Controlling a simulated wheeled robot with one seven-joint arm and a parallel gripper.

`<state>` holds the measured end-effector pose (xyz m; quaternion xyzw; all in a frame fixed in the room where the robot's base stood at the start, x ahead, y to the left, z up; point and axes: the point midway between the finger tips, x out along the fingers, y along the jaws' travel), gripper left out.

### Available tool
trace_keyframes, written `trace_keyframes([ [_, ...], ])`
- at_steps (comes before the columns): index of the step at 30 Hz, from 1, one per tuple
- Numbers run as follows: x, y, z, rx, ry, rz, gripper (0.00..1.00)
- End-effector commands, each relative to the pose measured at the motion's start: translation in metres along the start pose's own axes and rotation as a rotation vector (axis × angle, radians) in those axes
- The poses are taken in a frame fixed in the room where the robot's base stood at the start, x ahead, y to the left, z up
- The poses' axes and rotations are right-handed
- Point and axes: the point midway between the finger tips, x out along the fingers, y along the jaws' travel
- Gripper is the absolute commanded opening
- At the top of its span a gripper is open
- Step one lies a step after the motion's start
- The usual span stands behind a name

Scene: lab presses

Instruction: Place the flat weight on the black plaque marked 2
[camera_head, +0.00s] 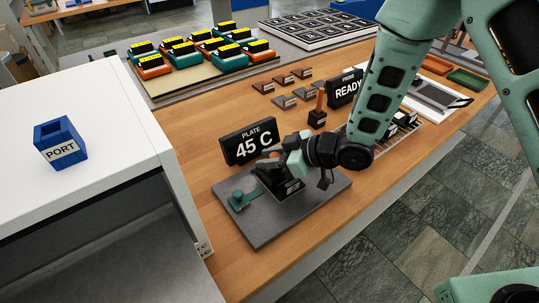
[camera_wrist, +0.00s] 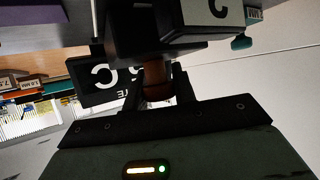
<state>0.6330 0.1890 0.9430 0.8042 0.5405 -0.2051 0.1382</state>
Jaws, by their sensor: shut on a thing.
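My gripper (camera_head: 278,168) is over the grey hot plate (camera_head: 257,226), in front of the sign reading PLATE 45 C (camera_head: 249,141). In the wrist view my gripper (camera_wrist: 157,90) is shut on a brown upright handle (camera_wrist: 155,76). A dark block (camera_wrist: 150,28) is joined to that handle, and a black block (camera_head: 288,189) with white marking shows below my gripper in the head view. I cannot read its label or tell whether it touches the plate. Dark marked squares (camera_head: 322,28) fill a board at the back; I cannot make out a 2.
A teal clamp-like piece (camera_head: 240,200) lies on the plate's left. A black block with an orange handle (camera_head: 317,115) stands behind, near the READY sign (camera_head: 345,87). A white cabinet (camera_head: 104,90) with a blue PORT box (camera_head: 60,143) is at left. Orange and teal holders (camera_head: 152,64) stand at back.

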Motion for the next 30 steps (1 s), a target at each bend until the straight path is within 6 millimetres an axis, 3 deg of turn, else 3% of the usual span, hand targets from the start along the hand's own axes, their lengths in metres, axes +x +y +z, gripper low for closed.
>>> trace_keyframes([
  [3,0.002,0.0,0.001,-0.001,0.005,0.001,0.0],
  [4,0.001,0.0,0.003,0.0,0.0,0.0,0.35],
  [6,0.001,0.0,0.002,0.0,0.0,0.0,0.48],
  [17,-0.002,0.0,-0.002,0.0,0.0,0.0,0.48],
  [20,-0.015,0.001,0.0,0.001,0.0,0.003,0.48],
  [30,-0.085,0.001,0.0,0.0,0.001,0.004,0.48],
])
